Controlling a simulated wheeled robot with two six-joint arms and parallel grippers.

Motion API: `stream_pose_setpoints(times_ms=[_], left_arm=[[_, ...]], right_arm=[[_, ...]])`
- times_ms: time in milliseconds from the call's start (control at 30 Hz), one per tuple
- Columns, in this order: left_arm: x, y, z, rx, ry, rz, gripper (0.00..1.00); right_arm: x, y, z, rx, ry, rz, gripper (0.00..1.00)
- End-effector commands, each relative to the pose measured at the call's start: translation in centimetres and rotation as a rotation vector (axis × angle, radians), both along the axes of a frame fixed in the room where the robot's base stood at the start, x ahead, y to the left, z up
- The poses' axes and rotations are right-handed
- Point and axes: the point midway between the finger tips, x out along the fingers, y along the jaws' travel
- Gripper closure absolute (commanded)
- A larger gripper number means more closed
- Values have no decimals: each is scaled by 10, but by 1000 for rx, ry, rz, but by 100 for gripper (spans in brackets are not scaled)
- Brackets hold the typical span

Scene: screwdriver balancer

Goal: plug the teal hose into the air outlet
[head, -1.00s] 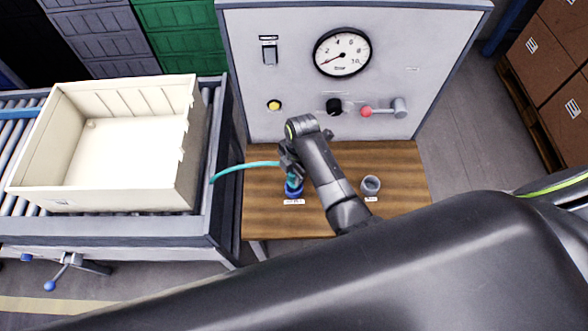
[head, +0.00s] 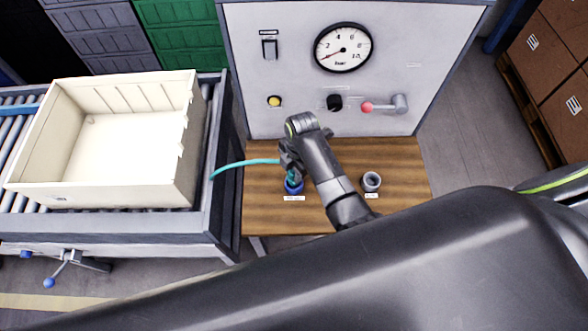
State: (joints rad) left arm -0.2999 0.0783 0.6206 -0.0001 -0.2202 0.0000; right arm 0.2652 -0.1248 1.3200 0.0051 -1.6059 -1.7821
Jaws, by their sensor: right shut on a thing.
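The teal hose (head: 243,163) arcs in from the left over the wooden table to my right gripper (head: 291,170). That gripper is shut on the hose end, directly above a round blue fitting (head: 294,188) on the table, which has a small white label in front. The hose end points down at the blue fitting. The gripper partly hides the join, so I cannot tell how deep it sits. A grey round fitting (head: 371,182) with its own label stands to the right, apart from the hose. The labels are too small to read. My left gripper is not in view.
The wooden table (head: 400,207) stands before a grey panel (head: 295,110) with a gauge (head: 343,48), a yellow button (head: 274,101), a black knob (head: 334,103) and a red-ended lever (head: 367,107). A cream crate (head: 115,195) sits on rollers at left. My arm covers the lower right.

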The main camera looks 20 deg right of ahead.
Motion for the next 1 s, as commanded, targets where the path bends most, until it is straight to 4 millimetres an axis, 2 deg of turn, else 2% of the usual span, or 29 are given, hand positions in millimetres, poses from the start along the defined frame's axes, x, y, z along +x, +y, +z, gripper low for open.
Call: stream_pose_setpoints(times_ms=[1000], left_arm=[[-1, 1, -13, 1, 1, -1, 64]], right_arm=[[0, 0, -26, 1, -2, 0, 96]])
